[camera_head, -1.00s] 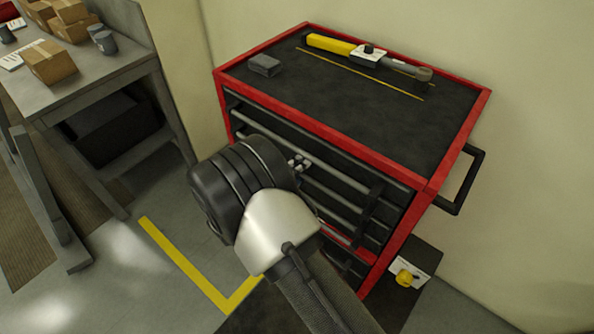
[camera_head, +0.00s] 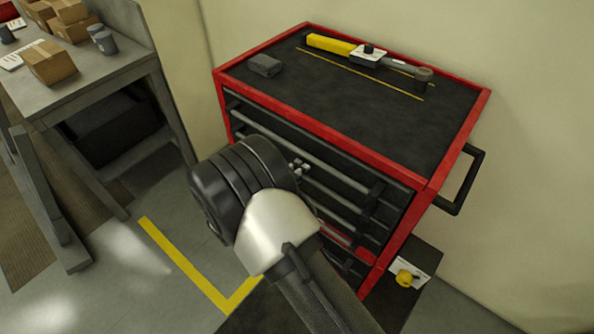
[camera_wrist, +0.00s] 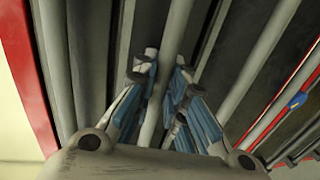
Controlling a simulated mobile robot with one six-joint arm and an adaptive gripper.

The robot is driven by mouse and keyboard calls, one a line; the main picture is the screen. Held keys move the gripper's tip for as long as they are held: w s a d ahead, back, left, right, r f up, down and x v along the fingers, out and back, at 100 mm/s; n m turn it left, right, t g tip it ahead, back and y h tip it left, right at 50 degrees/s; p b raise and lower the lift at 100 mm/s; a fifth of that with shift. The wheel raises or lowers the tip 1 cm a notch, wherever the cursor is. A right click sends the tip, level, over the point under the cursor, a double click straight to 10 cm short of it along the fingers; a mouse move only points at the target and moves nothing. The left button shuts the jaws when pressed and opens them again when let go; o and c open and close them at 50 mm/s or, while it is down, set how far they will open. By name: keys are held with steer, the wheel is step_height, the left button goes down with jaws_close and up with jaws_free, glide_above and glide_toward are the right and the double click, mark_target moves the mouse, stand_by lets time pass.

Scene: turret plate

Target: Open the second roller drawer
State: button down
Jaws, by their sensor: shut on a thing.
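The red and black roller cabinet (camera_head: 434,187) stands against the wall, its drawer fronts crossed by long grey bar handles. The top drawer's handle (camera_head: 340,157) shows in the head view and at the left in the wrist view (camera_wrist: 52,65). My gripper (camera_wrist: 164,66) is shut on the second drawer's handle (camera_wrist: 174,35), with a finger on each side of the bar. In the head view my arm hides most of the gripper and the left part of the lower drawers. The visible drawer fronts look flush with the cabinet.
On the cabinet top lie a yellow-handled tool (camera_head: 330,44) and a small dark block (camera_head: 265,65). A black side handle (camera_head: 464,185) sticks out at the right. A workbench with boxes (camera_head: 50,62) stands at the left. Floor with yellow tape (camera_head: 183,262) lies open before the cabinet.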

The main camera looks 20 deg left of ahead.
steer(key=f+b+v, duration=0.3)
steer(key=v, duration=1.2)
steer(key=s+f+b+v, duration=0.1)
steer(key=b+v, duration=0.3)
steer(key=v, duration=1.1)
steer(key=shift+a+f, duration=0.3)
steer(key=shift+f, duration=0.6)
steer(key=shift+s, duration=0.15)
steer(key=c, duration=1.6)
jaws_free()
steer(key=v, duration=1.2)
